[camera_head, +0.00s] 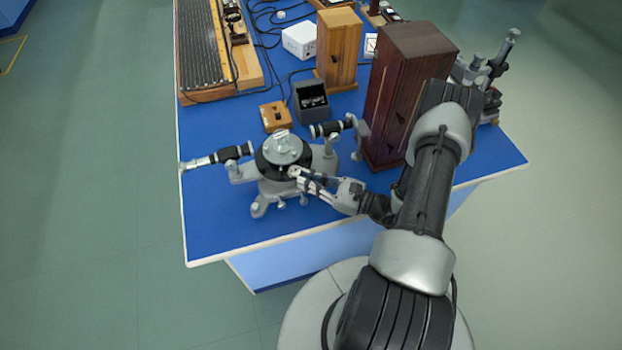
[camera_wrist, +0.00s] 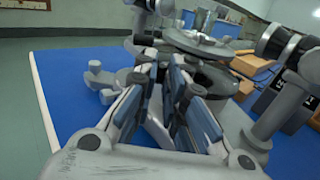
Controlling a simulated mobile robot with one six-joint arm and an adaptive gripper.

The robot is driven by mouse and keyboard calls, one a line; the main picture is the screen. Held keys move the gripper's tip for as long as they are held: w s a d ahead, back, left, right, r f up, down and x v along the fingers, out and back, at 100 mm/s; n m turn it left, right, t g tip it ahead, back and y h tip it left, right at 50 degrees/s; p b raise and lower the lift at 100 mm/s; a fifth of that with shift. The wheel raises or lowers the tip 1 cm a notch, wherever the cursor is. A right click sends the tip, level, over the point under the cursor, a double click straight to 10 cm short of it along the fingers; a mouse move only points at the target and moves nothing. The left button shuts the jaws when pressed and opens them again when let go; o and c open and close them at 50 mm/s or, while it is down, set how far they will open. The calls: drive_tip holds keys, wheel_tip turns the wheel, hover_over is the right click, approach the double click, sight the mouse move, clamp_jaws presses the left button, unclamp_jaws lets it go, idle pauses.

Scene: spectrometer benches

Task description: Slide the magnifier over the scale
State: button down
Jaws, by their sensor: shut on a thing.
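A spectrometer stands near the front left of the blue bench, with a round dark disc (camera_head: 266,166) as its scale, also in the wrist view (camera_wrist: 212,76). My gripper (camera_head: 298,176) reaches in from the right at the disc's front edge. Its fingers (camera_wrist: 162,72) are shut on a small part at the rim, which I take for the magnifier (camera_head: 292,172). The fingers hide most of that part, and the scale marks are too small to read.
Telescope tubes (camera_head: 232,153) stick out left and right of the disc. A tall dark wooden cabinet (camera_head: 400,90) stands close to my arm. A grey box (camera_head: 311,101) and a small wooden block (camera_head: 275,116) lie behind. The bench's front left corner is clear.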

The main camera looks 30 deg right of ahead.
drive_tip(key=shift+s+a+f, duration=0.1)
drive_tip(key=shift+s+a, duration=0.2)
drive_tip(key=shift+a, duration=0.35)
drive_tip(key=c, duration=1.7)
unclamp_jaws()
drive_tip(key=shift+a+g+y, duration=0.15)
drive_tip(key=shift+g+y, duration=0.15)
drive_tip(key=shift+y, duration=0.1)
drive_tip(key=shift+o, duration=0.2)
drive_tip(key=v, duration=0.8)
